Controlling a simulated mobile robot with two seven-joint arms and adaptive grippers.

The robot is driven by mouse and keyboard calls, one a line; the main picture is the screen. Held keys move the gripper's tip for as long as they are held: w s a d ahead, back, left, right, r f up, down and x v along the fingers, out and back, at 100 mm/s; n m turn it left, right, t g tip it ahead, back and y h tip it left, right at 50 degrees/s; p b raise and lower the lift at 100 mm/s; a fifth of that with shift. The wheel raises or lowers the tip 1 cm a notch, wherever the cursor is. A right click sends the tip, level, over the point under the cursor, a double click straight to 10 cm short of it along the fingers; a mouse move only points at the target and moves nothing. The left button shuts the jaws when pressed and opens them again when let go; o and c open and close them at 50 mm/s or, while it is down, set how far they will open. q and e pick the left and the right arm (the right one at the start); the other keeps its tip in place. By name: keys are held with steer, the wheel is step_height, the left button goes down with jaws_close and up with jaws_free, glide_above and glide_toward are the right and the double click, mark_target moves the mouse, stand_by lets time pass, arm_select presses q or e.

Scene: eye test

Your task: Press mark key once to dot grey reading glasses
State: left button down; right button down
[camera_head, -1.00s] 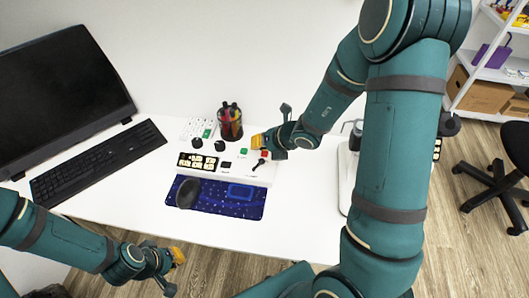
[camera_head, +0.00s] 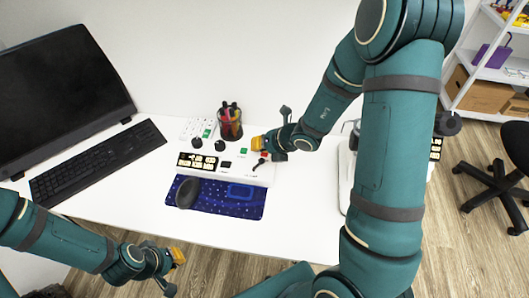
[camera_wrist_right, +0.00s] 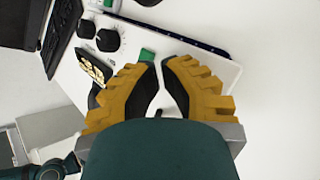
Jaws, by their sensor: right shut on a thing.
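A white control panel (camera_head: 234,172) stands on the desk with a gold-lit block of keys (camera_head: 198,161), black knobs, a green key (camera_head: 243,151) and a red key (camera_head: 265,154). I cannot read which is the mark key. My right gripper (camera_head: 258,142) is at the panel's right end, close to the red key. In the right wrist view its fingers (camera_wrist_right: 160,78) are closed together, with a small dark thing (camera_wrist_right: 158,112) between them; I cannot tell what it is. My left gripper (camera_head: 177,256) is off the desk's front edge, too small to judge. I cannot make out the grey reading glasses.
A keyboard (camera_head: 98,160) and monitor (camera_head: 62,98) are left. My right arm hides part of the right side.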

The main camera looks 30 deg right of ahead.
mark_target(260, 154)
steer(key=shift+f, duration=0.5)
stand_by(0.8)
stand_by(0.4)
steer(key=shift+r+p, duration=0.75)
steer(key=shift+r, duration=0.25)
step_height(260, 154, up, 5)
steer(key=p, duration=0.4)
stand_by(0.6)
